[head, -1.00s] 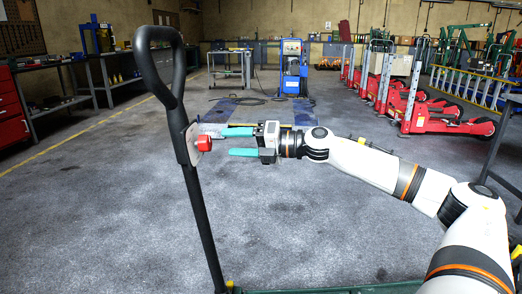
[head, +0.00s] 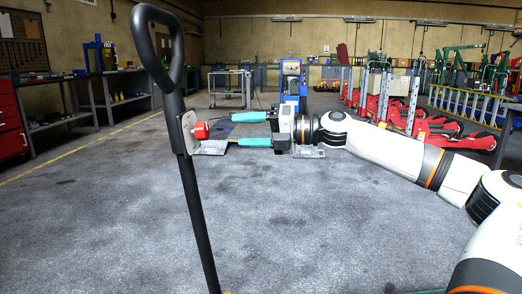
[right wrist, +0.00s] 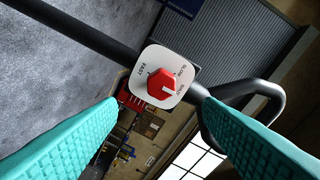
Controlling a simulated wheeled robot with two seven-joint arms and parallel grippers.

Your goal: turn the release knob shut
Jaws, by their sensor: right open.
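The red release knob (head: 201,131) sits on a pale plate (head: 186,132) on the black jack handle (head: 195,200), which stands slightly tilted and ends in a loop. My right gripper (head: 237,129) is open and empty to the right of the knob, its teal fingers pointing at it with a gap between. In the right wrist view the knob (right wrist: 162,84) shows beyond and between the fingertips, a little above them. Its white mark points right. The plate (right wrist: 150,58) reads FAST on the left and SLOW at upper right; another label beside the mark is hard to read. My left gripper is out of view.
The floor around the handle is clear. A row of red trolley jacks (head: 445,137) stands at the back right. Workbenches (head: 122,100) line the left, with a red drawer cabinet (head: 12,125). A blue machine (head: 291,80) stands behind my right gripper.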

